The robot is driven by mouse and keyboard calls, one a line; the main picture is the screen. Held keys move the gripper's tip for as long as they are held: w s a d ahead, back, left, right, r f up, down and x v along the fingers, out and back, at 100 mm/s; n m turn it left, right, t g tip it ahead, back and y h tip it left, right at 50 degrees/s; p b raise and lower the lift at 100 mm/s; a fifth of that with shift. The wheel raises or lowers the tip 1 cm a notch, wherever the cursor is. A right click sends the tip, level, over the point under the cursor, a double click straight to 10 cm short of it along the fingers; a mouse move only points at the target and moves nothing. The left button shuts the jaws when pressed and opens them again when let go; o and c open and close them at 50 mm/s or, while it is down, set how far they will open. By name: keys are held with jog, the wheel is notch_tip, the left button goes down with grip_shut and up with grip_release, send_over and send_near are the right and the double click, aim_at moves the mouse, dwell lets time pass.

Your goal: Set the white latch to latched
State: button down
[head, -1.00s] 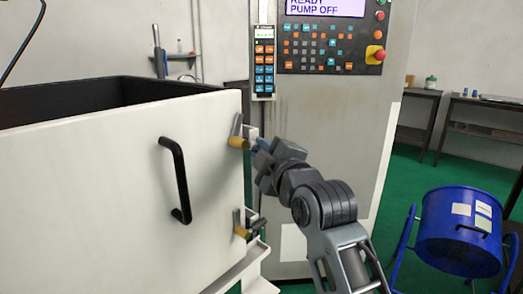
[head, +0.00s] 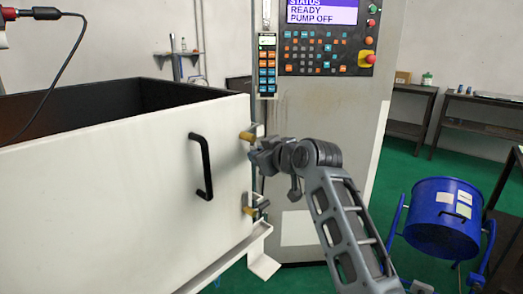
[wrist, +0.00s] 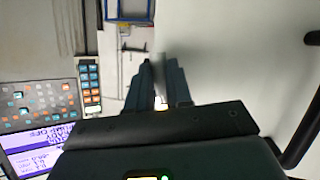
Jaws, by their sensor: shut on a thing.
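Two latches with brass-coloured knobs sit on the right edge of the white door panel. The upper latch (head: 247,136) is at my gripper (head: 257,155); its lever is mostly hidden by the gripper in the head view. The lower latch (head: 249,211) is free, its grey lever standing upright. In the wrist view, my gripper (wrist: 160,66) is shut on a pale grey lever (wrist: 159,88), which shows between the two dark fingers with a bright tip below. I cannot tell from colour which latch is the white one.
The white door panel (head: 120,170) carries a black bar handle (head: 203,166), left of the gripper. A control cabinet (head: 330,110) with a screen and keypad stands right behind.

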jog(key=shift+s+a+m+g+p, duration=0.3)
jog(key=shift+m+g+p, duration=0.25)
jog(key=shift+m, duration=0.25)
jog(key=shift+f+y, duration=0.1)
jog(key=shift+y, duration=0.2)
jog(key=c, duration=1)
grip_release()
jog(key=shift+c, duration=0.2)
jog(key=b+v, duration=0.1)
jog(key=v, duration=0.6)
jog(key=shift+s+d+r, duration=0.2)
jog(key=shift+s, duration=0.1)
